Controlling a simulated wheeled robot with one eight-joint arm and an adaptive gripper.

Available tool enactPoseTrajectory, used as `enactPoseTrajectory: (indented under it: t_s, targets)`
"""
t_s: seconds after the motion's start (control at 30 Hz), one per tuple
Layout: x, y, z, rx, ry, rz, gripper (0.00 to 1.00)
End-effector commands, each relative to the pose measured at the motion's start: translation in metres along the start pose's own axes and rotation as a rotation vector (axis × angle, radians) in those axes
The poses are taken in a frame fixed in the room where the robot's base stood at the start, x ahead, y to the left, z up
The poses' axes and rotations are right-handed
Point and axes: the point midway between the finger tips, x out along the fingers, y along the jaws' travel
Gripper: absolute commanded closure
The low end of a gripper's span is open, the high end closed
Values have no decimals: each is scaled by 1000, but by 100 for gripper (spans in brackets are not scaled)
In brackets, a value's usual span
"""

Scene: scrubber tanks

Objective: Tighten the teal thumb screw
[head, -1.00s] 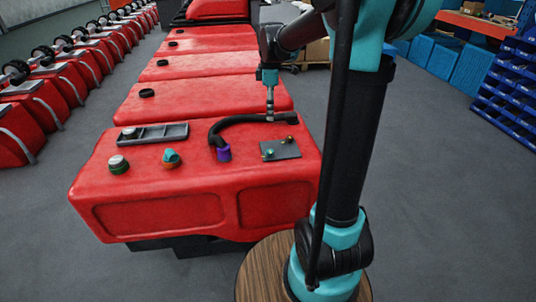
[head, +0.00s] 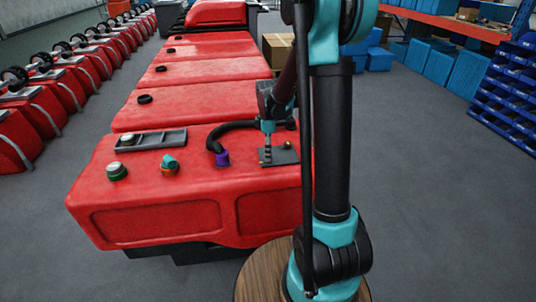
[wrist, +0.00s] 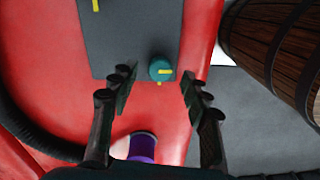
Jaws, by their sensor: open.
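The teal thumb screw (wrist: 160,68) shows in the wrist view as a round knob with small yellow marks. It sits near one corner of a dark grey plate (wrist: 128,30) on the red tank. My gripper (wrist: 157,78) is open, with one finger on each side of the screw and a gap to it on both sides. In the head view my gripper (head: 267,157) points down over the plate (head: 290,157), and hides the screw there. I cannot tell the exact height of the fingertips over the plate.
A small screw (head: 287,145) stands further back on the plate.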

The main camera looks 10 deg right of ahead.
Motion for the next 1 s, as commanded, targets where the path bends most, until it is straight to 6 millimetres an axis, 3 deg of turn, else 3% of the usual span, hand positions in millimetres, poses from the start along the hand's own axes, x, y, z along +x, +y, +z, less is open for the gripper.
enactPoseTrajectory:
  t_s: [0.2, 0.5, 0.87, 1.0]
  targets:
    - [16, 0, 0, 0, 0, 0, 53]
    - [17, 0, 0, 0, 0, 0, 53]
    - [17, 0, 0, 0, 0, 0, 97]
    - [17, 0, 0, 2, 0, 0, 100]
